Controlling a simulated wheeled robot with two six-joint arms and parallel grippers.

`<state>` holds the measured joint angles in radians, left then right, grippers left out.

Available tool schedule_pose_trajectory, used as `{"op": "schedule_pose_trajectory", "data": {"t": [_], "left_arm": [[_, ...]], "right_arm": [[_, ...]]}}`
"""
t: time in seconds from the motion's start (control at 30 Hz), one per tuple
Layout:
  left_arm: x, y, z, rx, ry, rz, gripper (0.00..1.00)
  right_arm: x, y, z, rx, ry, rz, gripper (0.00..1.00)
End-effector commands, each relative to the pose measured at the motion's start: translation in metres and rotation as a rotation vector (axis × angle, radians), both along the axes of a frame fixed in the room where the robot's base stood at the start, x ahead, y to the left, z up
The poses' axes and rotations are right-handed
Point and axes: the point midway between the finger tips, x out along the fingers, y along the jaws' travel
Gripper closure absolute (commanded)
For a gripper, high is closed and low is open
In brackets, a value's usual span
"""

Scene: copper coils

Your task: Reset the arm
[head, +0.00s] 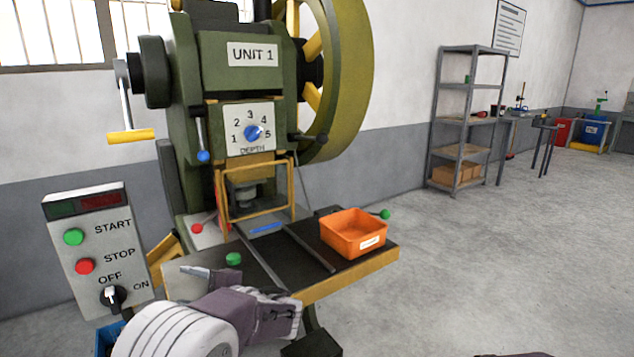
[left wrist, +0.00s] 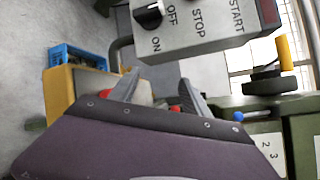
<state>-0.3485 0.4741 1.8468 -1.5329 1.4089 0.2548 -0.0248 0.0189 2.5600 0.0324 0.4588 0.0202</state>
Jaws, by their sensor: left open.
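My left gripper (head: 197,272) is in front of the press table's near left edge in the head view, with its fingers toward the left. In the left wrist view the left gripper (left wrist: 160,78) has its two grey fingers apart, with nothing held between them. The control box (head: 95,250) with its START, STOP and OFF/ON controls stands to the left of it, and shows at the top of the left wrist view (left wrist: 190,28). My right gripper is not in view.
The green press (head: 240,85), marked UNIT 1, stands behind its table (head: 345,275). An orange bin (head: 353,236) sits on the table's right side. A blue crate (left wrist: 75,57) lies low at the left. A grey shelf (head: 467,117) stands farther back. The floor at right is clear.

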Motion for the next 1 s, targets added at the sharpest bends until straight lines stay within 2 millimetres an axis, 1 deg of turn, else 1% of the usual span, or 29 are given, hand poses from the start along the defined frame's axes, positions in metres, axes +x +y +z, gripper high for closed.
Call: {"op": "schedule_pose_trajectory", "data": {"t": [0.03,0.07,0.1,0.13,0.17,0.2,0.27,0.3,0.33,0.37,0.4,0.43,0.5,0.53,0.6,0.63,0.67,0.7,0.73,0.77,0.8,0.87,0.97,1.0], "left_arm": [[-0.017,0.017,-0.007,-0.051,0.018,0.053,0.44],[-0.03,0.027,-0.015,-0.095,0.034,0.089,0.44],[-0.048,0.039,-0.027,-0.161,0.057,0.14,0.44],[-0.064,0.046,-0.037,-0.218,0.075,0.18,0.44],[-0.082,0.053,-0.05,-0.285,0.093,0.224,0.44],[-0.109,0.057,-0.069,-0.388,0.116,0.287,0.44],[-0.15,0.052,-0.101,-0.565,0.141,0.381,0.44],[-0.173,0.043,-0.121,-0.683,0.146,0.439,0.44],[-0.189,0.033,-0.134,-0.77,0.146,0.479,0.44],[-0.202,0.022,-0.146,-0.855,0.14,0.515,0.44],[-0.217,0.005,-0.161,-0.965,0.126,0.561,0.44],[-0.226,-0.007,-0.17,-1.04,0.112,0.591,0.44],[-0.239,-0.037,-0.186,-1.198,0.07,0.651,0.44],[-0.243,-0.05,-0.192,-1.258,0.051,0.672,0.44],[-0.246,-0.076,-0.204,-1.38,0.0,0.717,0.44],[-0.246,-0.085,-0.208,-1.426,-0.026,0.737,0.44],[-0.242,-0.093,-0.211,-1.473,-0.06,0.749,0.44],[-0.227,-0.102,-0.211,-1.537,-0.126,0.736,0.44],[-0.22,-0.102,-0.196,-1.544,-0.133,0.699,0.44],[-0.221,-0.102,-0.178,-1.539,-0.127,0.702,0.44],[-0.222,-0.101,-0.165,-1.537,-0.124,0.703,0.44],[-0.222,-0.101,-0.147,-1.536,-0.124,0.702,0.44],[-0.222,-0.102,-0.112,-1.536,-0.124,0.703,0.44],[-0.222,-0.101,-0.096,-1.536,-0.123,0.703,0.44]], "right_arm": [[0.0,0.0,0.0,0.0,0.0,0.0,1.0],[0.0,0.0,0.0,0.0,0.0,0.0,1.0],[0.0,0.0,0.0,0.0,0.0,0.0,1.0],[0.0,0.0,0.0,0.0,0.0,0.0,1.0],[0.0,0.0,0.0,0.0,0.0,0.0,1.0],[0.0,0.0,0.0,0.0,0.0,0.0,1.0],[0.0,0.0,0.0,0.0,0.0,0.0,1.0],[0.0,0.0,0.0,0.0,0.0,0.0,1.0],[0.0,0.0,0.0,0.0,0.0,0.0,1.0],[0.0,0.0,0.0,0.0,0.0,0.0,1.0],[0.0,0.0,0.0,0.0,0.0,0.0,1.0],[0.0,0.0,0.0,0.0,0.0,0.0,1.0],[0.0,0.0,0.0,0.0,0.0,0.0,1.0],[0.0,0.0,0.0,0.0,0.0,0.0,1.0],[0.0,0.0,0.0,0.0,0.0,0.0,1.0],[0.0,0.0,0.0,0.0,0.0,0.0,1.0],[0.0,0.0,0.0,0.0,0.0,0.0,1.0],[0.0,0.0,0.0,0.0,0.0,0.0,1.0],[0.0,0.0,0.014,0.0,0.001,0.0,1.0],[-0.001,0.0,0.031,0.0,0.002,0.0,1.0],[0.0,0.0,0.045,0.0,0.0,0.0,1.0],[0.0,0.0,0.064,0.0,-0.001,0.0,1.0],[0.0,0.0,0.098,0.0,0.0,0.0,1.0],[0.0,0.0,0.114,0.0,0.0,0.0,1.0]]}}
